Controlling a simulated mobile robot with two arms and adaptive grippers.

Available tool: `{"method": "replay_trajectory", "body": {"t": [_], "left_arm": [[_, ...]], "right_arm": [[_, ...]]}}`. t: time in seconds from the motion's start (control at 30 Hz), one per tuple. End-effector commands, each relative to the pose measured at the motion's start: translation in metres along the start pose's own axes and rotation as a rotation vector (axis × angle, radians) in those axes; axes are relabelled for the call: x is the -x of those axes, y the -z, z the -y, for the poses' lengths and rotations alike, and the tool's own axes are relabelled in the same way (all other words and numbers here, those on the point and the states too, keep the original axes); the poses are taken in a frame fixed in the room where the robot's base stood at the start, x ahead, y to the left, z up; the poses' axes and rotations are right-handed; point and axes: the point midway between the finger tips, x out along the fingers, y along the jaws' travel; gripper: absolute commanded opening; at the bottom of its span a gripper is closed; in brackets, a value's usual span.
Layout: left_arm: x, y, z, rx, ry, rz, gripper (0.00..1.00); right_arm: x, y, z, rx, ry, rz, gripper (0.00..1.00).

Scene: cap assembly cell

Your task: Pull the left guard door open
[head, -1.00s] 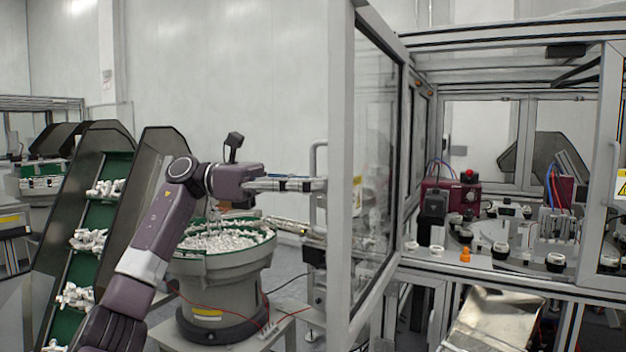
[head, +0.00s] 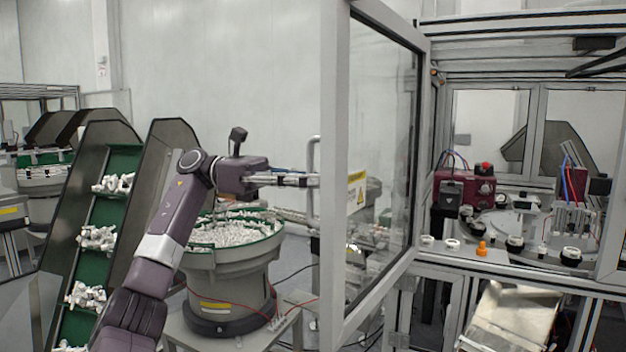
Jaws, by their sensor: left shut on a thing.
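The left guard door (head: 337,250) is a grey-framed clear panel with a yellow warning label. It stands swung out from the machine frame, seen at a steep angle. Its upright grey handle (head: 313,165) shows on the left side of the door's near edge. My right gripper is not in view.
A bowl feeder (head: 232,262) full of white parts stands below my left arm. A green-belted conveyor (head: 88,210) is at the left. Inside the machine are a dark red unit (head: 463,190) and a round table with fixtures. A metal chute (head: 513,312) sits below.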

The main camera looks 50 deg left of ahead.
Motion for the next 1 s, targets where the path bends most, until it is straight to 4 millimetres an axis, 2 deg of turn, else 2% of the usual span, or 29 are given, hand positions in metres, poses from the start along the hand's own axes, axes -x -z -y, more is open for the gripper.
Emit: {"method": "replay_trajectory", "body": {"t": [0.17, 0.2, 0.27, 0.6, 0.73, 1.0], "left_arm": [[0.000, 0.003, 0.001, 0.002, 0.003, -0.009, 0.00], [0.000, 0.003, 0.001, 0.002, 0.003, -0.009, 0.10], [0.000, 0.003, 0.001, 0.002, 0.002, -0.008, 0.15], [0.003, 0.000, 0.000, 0.000, -0.001, -0.003, 0.15], [0.016, 0.000, 0.000, 0.000, -0.003, -0.001, 0.15], [0.054, 0.000, 0.001, 0.000, -0.002, 0.000, 0.15]], "right_arm": [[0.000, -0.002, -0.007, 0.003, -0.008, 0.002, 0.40], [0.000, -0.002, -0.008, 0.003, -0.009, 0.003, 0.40], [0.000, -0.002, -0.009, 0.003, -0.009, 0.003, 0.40], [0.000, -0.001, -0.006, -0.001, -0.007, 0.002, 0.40], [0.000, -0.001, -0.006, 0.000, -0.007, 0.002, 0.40], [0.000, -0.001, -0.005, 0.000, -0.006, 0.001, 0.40]]}}
